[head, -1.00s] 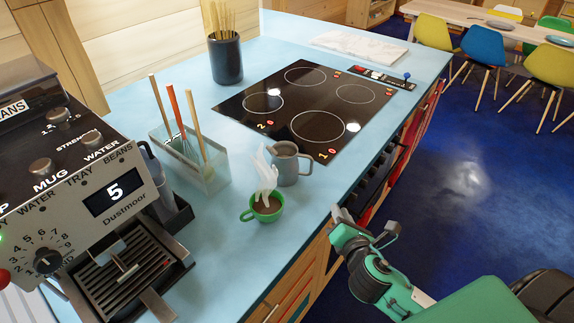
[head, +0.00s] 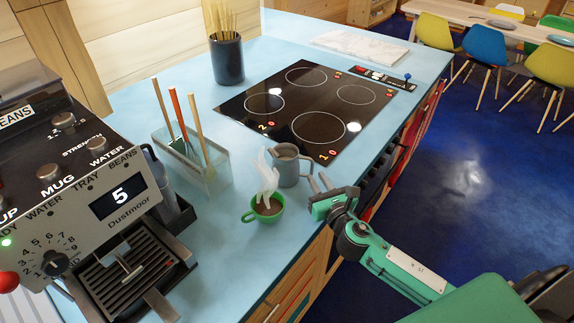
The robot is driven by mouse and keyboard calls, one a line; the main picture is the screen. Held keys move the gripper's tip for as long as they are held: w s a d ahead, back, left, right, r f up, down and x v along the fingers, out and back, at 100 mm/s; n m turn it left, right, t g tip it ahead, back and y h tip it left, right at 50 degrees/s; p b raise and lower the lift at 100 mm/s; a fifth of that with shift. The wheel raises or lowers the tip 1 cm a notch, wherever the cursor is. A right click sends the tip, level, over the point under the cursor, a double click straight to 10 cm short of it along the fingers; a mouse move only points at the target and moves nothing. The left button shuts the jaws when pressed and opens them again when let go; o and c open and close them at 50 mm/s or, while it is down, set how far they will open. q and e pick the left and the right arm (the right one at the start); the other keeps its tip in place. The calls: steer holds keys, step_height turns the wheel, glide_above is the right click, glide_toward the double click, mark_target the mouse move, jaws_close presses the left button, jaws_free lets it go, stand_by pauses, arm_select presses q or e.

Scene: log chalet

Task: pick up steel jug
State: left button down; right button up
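The steel jug (head: 287,168) stands upright on the blue counter, near its right edge and just in front of the hob. Its handle is on the right side, facing my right gripper. My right gripper (head: 318,183) is at the counter edge, just right of and in front of the jug. Its two fingers point towards the jug with a gap between them. It looks open and empty; I cannot tell whether a fingertip touches the handle. My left gripper is not in view.
A steaming green cup (head: 264,209) stands close in front of the jug. A clear holder with sticks (head: 206,170) is to the left, beside the coffee machine (head: 95,190). The black hob (head: 318,107) lies behind the jug. A dark utensil pot (head: 227,60) stands further back.

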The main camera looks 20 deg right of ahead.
mark_target(312, 172)
steer(key=shift+w+p, duration=0.5)
steer(key=shift+w, duration=2.65)
steer(key=shift+c, duration=0.2)
jaws_close()
